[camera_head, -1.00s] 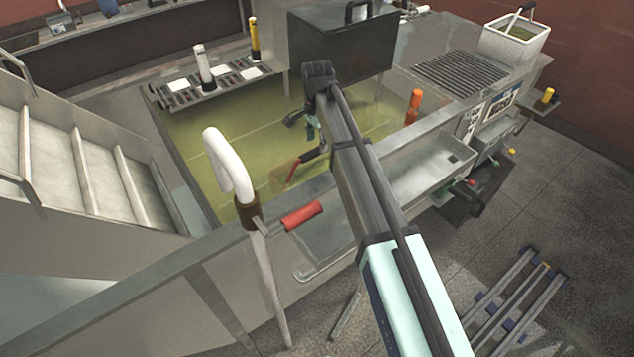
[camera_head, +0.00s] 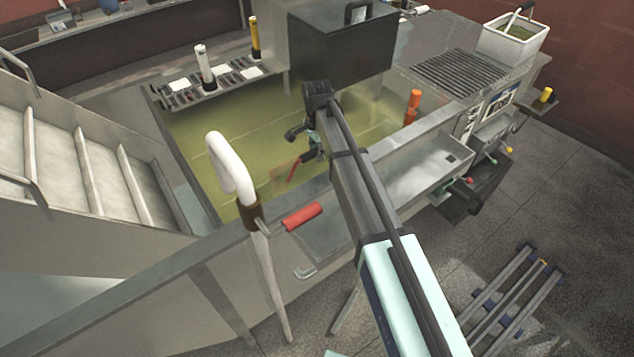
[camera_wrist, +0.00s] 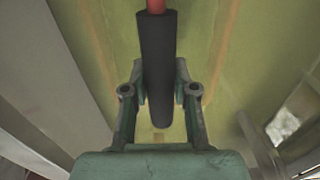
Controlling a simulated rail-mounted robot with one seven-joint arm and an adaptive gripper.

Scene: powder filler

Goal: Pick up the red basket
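The red basket (camera_head: 293,171) shows as a thin red rod and a faint reddish panel at the oil surface in the head view. Its black handle rises toward my gripper (camera_head: 317,146); the lower part of the basket is hard to make out. In the wrist view, the black handle (camera_wrist: 157,60) with a red rod at its top stands between the fingers of my gripper (camera_wrist: 160,85). The fingers are close together, one at each side of the handle, and seem shut on it.
A white pipe (camera_head: 228,165) and a red grip (camera_head: 302,216) stand at the tank's near rim. An orange handle (camera_head: 412,105) is at the right of the tank. A grey box (camera_head: 342,45) stands behind my arm. A white basket (camera_head: 512,38) sits at the back right.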

